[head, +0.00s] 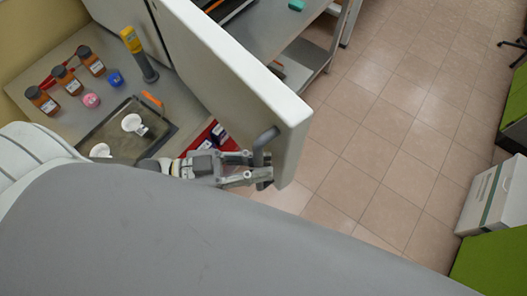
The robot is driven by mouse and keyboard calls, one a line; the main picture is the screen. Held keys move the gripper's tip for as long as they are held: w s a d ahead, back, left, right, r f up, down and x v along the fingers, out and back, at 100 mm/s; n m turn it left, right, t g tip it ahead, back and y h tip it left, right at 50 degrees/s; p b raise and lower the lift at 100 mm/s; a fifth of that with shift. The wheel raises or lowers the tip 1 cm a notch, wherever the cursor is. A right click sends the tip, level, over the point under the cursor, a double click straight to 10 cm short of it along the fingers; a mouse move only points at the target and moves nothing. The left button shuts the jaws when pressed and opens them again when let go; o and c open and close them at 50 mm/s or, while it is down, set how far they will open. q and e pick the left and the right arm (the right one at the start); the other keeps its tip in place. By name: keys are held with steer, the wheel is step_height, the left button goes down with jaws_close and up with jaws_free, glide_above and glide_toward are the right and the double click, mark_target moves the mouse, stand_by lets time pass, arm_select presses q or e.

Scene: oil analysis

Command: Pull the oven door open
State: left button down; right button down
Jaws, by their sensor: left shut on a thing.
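The white oven door (235,62) runs diagonally from the top middle of the head view down toward the centre. Its dark grey handle (266,138) is at the door's near end. My left gripper (263,174) is shut on this handle. The fingers partly cover the handle's lower part. The oven's interior is not clearly visible, and I cannot tell the door's exact angle. My right gripper is not in view.
Left of the door, a worktop (62,55) bears brown bottles (66,80), a yellow-topped device (138,52) and a dark tray (98,135). A metal cart (272,32) stands behind the door. A white box (490,198) is at far right. The tiled floor (375,150) between is clear.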

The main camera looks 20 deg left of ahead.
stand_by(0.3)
arm_select(q)
steer(key=c, duration=1.4)
jaws_free()
steer(key=v, duration=1.2)
